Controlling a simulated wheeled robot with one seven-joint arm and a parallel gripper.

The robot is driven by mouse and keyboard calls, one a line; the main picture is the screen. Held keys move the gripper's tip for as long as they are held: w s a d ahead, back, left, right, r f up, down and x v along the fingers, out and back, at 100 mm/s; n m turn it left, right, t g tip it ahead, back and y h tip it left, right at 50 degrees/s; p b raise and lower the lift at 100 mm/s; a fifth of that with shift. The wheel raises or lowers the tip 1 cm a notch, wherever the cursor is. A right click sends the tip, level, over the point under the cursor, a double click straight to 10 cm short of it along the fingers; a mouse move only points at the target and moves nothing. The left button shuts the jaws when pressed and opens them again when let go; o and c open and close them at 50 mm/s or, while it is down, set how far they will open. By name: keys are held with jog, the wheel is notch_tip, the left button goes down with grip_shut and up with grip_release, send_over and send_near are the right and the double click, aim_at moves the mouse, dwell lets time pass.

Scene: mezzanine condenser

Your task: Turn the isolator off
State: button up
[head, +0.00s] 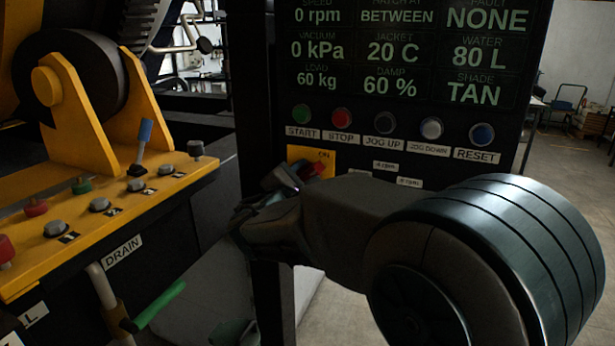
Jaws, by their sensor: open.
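My gripper (285,180) is dark and sits at the isolator's lower left, close to the red handle. The jaws are open, though the fingers are hard to make out against the dark panel. I cannot tell whether a finger touches the handle.
Above the isolator is a row of buttons, with the red STOP button (341,118) nearest. A yellow console (190,178) with several knobs and a blue-tipped lever (142,145) stands left. A green-handled drain lever (160,305) juts out below it. Open floor (568,165) shows right.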

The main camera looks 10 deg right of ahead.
grip_shut()
jog(key=shift+f+b, duration=0.15)
jog(key=shift+b, duration=0.55)
jog(key=m+b, duration=0.1)
jog(key=b, duration=0.1)
jog(key=m+b, duration=0.1)
jog(key=b, duration=0.2)
jog(key=shift+f, duration=0.35)
jog(key=m+b, duration=0.2)
jog(key=b, duration=0.2)
jog(key=m+b, duration=0.2)
jog(key=b, duration=0.3)
jog(key=m+b, duration=0.2)
jog(key=b, duration=0.2)
jog(key=shift+s+d+f+m+b, duration=0.1)
jog(key=shift+f+m+b, duration=0.25)
jog(key=shift+m, duration=0.05)
jog(key=m+b, duration=0.1)
jog(key=b, duration=0.1)
jog(key=m+b, duration=0.3)
jog(key=b, duration=0.2)
jog(key=shift+f, duration=0.25)
jog(key=m+b, duration=0.3)
jog(key=shift+r+m+b, duration=0.1)
jog(key=shift+m+b, duration=0.9)
jog(key=shift+b, duration=0.05)
